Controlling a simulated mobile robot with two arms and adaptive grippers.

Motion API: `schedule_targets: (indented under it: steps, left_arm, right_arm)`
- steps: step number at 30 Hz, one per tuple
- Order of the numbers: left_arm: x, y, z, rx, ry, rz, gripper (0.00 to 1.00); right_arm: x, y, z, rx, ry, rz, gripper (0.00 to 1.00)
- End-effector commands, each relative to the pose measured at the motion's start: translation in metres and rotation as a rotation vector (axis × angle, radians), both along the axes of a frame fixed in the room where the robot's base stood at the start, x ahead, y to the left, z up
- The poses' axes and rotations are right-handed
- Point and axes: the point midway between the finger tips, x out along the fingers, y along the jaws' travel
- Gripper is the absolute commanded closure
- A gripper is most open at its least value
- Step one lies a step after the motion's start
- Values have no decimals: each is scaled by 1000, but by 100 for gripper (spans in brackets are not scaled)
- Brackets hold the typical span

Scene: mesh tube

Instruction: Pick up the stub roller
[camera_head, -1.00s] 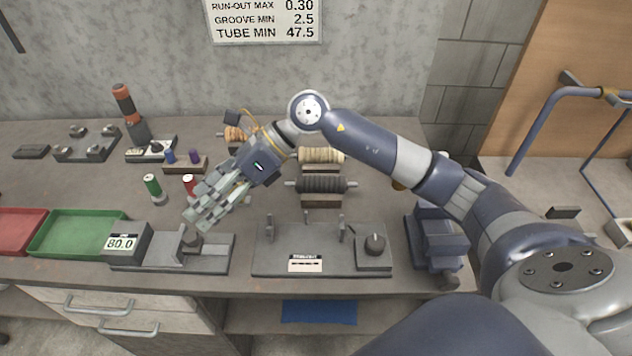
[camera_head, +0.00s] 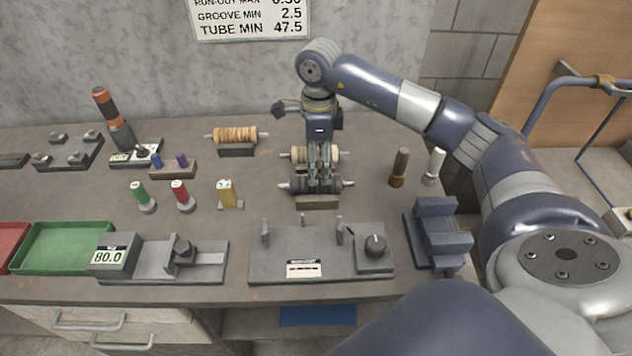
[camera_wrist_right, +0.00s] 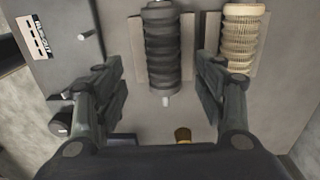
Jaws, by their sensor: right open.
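Three rollers rest on cradles at the back of the bench: a dark ribbed one (camera_head: 334,185), a cream one (camera_head: 330,156) behind it, and a tan one (camera_head: 235,135) further left. I cannot tell from looks which is called the stub roller. My right gripper (camera_head: 319,184) points down over the dark roller and hides its middle. In the right wrist view the dark roller (camera_wrist_right: 163,50) lies ahead between the open, empty fingers (camera_wrist_right: 160,75), with its pale shaft end toward me. The cream roller (camera_wrist_right: 241,40) is beside it, past the right finger. My left gripper is out of view.
A grey fixture with posts and a knob (camera_head: 320,260) stands in front of the rollers. A dark blue block stand (camera_head: 437,235) is to its right. Two short posts (camera_head: 399,168) stand right of the rollers. A gauge (camera_head: 113,257) and green tray (camera_head: 65,247) are at left.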

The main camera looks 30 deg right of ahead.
Motion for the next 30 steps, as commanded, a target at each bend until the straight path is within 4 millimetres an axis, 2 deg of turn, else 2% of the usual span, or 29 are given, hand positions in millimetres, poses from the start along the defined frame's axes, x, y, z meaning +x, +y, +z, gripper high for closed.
schedule_targets:
  steps: [4,9,13,21,23,29,30]
  left_arm:
    - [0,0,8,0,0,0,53]
    - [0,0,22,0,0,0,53]
    - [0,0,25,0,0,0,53]
    - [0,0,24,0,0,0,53]
    - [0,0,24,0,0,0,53]
    - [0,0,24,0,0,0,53]
    - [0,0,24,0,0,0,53]
  right_arm:
    - [1,1,-10,1,3,-1,36]
    - [5,2,-35,1,4,-1,36]
    - [5,1,-50,1,2,-1,36]
    - [6,1,-55,1,-2,0,36]
    - [6,1,-55,1,-2,0,47]
    - [6,2,-55,2,-1,0,92]
    - [6,2,-55,2,-1,0,94]
